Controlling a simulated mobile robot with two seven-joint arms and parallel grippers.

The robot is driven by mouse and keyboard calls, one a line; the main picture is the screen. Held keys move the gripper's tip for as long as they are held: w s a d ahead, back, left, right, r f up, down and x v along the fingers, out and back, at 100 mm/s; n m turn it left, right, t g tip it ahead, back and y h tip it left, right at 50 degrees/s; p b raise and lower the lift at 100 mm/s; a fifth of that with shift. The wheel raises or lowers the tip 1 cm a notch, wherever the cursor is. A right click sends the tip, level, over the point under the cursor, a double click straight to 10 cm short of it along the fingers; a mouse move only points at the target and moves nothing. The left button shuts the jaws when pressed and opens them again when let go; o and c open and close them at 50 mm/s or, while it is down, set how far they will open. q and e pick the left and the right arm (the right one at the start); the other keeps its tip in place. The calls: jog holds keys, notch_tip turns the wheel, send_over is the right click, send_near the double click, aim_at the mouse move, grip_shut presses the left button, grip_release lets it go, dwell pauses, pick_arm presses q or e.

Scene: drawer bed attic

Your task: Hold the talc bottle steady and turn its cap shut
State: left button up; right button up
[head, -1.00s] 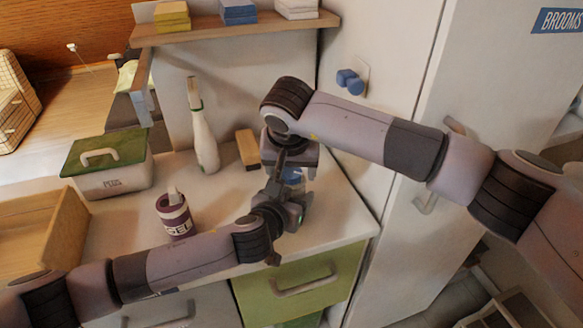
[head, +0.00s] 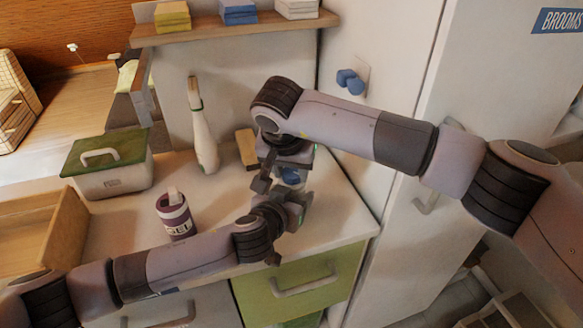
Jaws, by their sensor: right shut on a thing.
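The talc bottle is almost wholly hidden between my two grippers near the counter's right end. A small blue part, seemingly its cap (head: 291,176), shows under my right wrist. My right gripper (head: 279,180) reaches down from above and is shut on the cap, with one dark finger on the left side. My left gripper (head: 291,207) comes in low from the left, just below the right one, at the level of the bottle's body. Its fingertips are largely hidden, so I cannot tell whether it grips the bottle.
A purple gel tub (head: 175,215), a white pin-shaped bottle (head: 203,135), a tan block (head: 246,149) and a green-lidded box (head: 108,165) stand on the counter (head: 335,215). A wooden tray (head: 45,235) is at left. A shelf (head: 215,30) hangs behind; a tall cabinet (head: 480,75) is at right.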

aim_at(287, 173)
jog(key=m, duration=0.1)
jog(key=m+h, duration=0.1)
jog(key=m, duration=0.2)
jog(key=shift+w+a+h, duration=0.1)
jog(key=shift+a+h, duration=0.2)
jog(key=shift+w+a+m+g+h, duration=0.1)
jog(key=shift+m+g+h, duration=0.25)
jog(key=shift+m, duration=0.75)
jog(key=shift+m+g+h, duration=0.15)
jog(key=shift+m+g, duration=0.3)
jog(key=shift+m, duration=0.65)
jog(key=o, duration=1.1)
jog(key=shift+r, duration=0.1)
notch_tip(287, 173, up, 10)
jog(key=shift+f, duration=0.1)
